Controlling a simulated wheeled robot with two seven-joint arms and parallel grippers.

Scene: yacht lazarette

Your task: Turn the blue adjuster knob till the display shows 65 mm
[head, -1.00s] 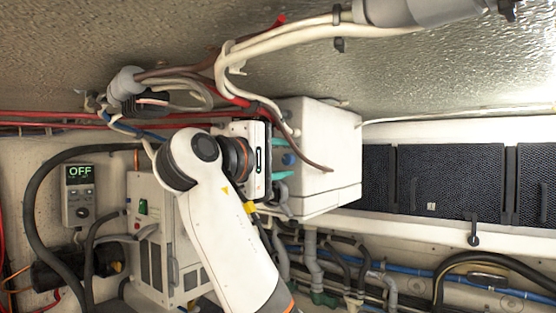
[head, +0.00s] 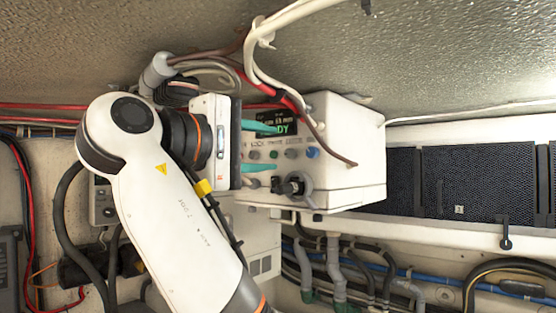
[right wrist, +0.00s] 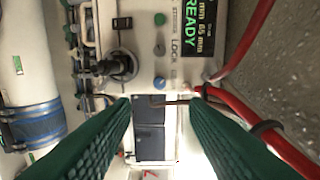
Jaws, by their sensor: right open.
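The blue adjuster knob (head: 313,153) is at the right end of a row of small knobs on the front of a white box (head: 345,145). The display (head: 277,122) above the row is lit green and reads READY. In the right wrist view the display (right wrist: 198,40) is turned sideways; one line reads 65 mm, and another mm line is cut off. My right gripper (head: 260,147) is open and empty, left of the blue knob and apart from it. Its green fingers (right wrist: 160,115) are spread in the right wrist view. My left gripper is out of view.
A black connector with a grey ring (head: 297,187) sticks out below the knobs. A brown cable (head: 325,148) hangs across the box's side, and red and white cables (head: 268,60) run above it. A grey control unit (head: 103,205) is partly behind my arm.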

